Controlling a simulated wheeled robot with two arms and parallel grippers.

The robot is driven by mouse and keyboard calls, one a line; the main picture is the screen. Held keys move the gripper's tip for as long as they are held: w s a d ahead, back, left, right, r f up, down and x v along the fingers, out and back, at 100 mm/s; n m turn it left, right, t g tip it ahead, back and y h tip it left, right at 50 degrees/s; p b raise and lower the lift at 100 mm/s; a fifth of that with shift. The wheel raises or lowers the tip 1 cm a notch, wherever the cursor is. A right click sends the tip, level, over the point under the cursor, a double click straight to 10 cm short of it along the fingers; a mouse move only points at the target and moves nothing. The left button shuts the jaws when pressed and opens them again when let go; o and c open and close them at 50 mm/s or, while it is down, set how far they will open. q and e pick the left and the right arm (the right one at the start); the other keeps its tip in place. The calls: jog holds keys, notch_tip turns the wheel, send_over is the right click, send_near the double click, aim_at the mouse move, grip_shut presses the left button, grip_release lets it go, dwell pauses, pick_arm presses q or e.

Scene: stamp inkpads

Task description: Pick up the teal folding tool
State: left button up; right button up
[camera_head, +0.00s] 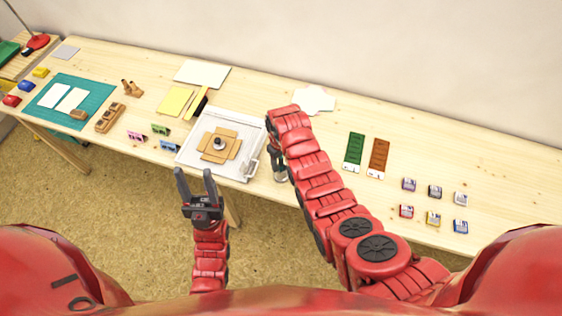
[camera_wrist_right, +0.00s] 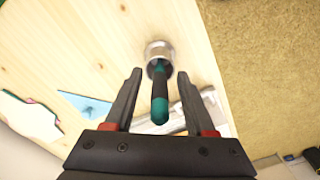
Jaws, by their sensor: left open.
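The teal folding tool (camera_wrist_right: 159,100) has a teal and black handle and stands in a round metal cup (camera_wrist_right: 159,52) in the right wrist view. My right gripper (camera_wrist_right: 160,76) is open, with one finger on each side of the handle and gaps showing on both sides. In the head view the metal cup (camera_head: 281,176) is at the table's front edge, under my right gripper (camera_head: 276,157), and the tool is mostly hidden there. My left gripper (camera_head: 194,175) is open and empty in front of the table.
A white tray (camera_head: 190,158) with a flat brown carton stands just left of the cup. Green (camera_head: 354,150) and brown (camera_head: 378,157) panels and several small inkpads lie to the right. A teal mat (camera_head: 97,90) lies far left.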

grip_shut()
jog(key=shift+w+r, duration=0.1)
dwell(0.3)
